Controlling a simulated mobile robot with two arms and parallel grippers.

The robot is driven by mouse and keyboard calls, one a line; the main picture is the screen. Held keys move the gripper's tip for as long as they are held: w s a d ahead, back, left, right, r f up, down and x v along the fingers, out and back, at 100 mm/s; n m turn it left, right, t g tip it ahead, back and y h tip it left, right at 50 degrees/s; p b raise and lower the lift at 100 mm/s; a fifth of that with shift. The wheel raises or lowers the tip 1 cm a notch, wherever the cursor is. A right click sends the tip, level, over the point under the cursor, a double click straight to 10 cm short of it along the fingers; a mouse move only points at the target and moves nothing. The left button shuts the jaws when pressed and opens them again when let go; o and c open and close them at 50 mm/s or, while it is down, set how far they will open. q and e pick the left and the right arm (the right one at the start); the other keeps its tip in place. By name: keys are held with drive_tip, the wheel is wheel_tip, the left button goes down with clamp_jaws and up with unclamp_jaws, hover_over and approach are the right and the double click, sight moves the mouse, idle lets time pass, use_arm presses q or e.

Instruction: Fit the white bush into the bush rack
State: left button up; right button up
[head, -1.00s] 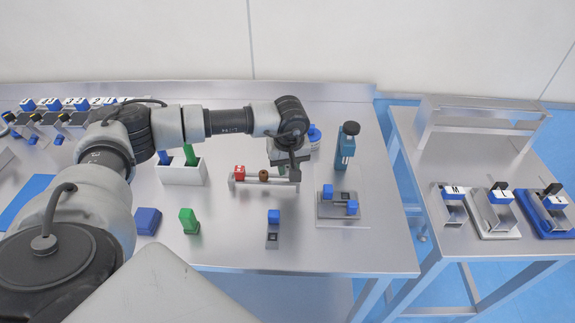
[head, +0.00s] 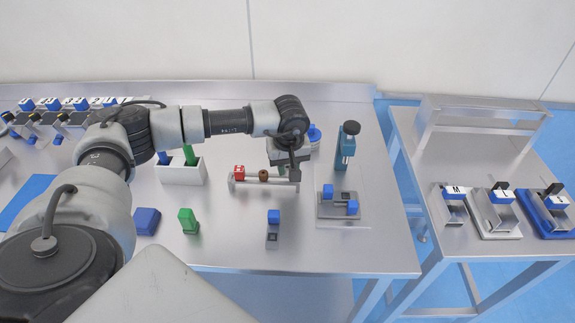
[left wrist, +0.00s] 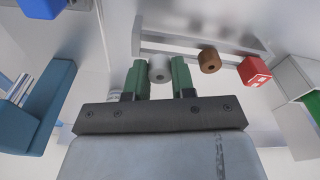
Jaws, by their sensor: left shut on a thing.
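The bush rack (head: 262,188) is a low grey metal rail in the middle of the table in the head view. It holds a red bush (head: 239,171) at its left end and a brown bush (head: 263,176) beside it. My left gripper (head: 287,178) is over the rack's right end. In the left wrist view its green fingers (left wrist: 160,75) are shut on the white bush (left wrist: 159,66), close to the rack (left wrist: 190,46). I cannot tell whether the white bush touches the rack. The head view hides the white bush. My right gripper is not in view.
A teal upright device (head: 346,148) stands right of the gripper, and a grey fixture plate (head: 338,210) lies in front of it. A white bin (head: 182,174) stands left of the rack. A green block (head: 188,221) and a blue block (head: 146,221) sit at front left.

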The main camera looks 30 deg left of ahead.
use_arm(q)
drive_tip(key=shift+f+b, duration=0.95)
drive_tip(key=shift+f, duration=0.2)
drive_tip(key=o, duration=1)
drive_tip(key=shift+c, duration=0.2)
drive_tip(key=shift+r, duration=0.15)
wheel_tip(320, 180, up, 10)
drive_tip(key=d+b, duration=0.1)
drive_tip(key=shift+s+r+b, duration=0.25)
drive_tip(key=shift+s+b, duration=0.15)
drive_tip(key=shift+s, duration=0.05)
